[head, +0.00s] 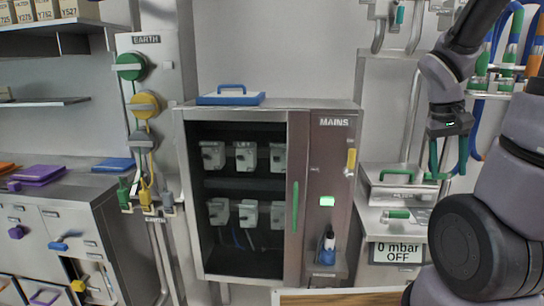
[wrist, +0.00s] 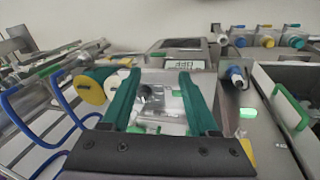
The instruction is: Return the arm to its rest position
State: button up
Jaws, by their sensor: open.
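My gripper (head: 447,174) hangs on my raised arm at the right of the head view, in front of the wall and above the grey unit on the right. Its green fingers point down and stand apart. In the wrist view my gripper (wrist: 158,76) shows two green fingers spread wide with nothing held between them. Behind the gap are a clear or pale surface and small green parts, at a distance I cannot tell.
A steel cabinet (head: 300,125) marked MAINS stands in the middle, with a blue-handled tray (head: 230,98) on top. A grey box with a green handle (head: 397,172) sits below left of my gripper. Colored hoses (head: 508,50) hang at the right. Drawers (head: 60,235) stand at the left.

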jog(key=s+a+r+t+y, duration=0.3)
jog(key=a+r+t+y, duration=0.2)
jog(key=a+r, duration=1)
jog(key=shift+s+a+m+t, duration=0.15)
jog(key=shift+a+m+t, duration=0.25)
jog(key=shift+a+t, duration=0.55)
jog(key=shift+d, duration=0.2)
dwell(0.3)
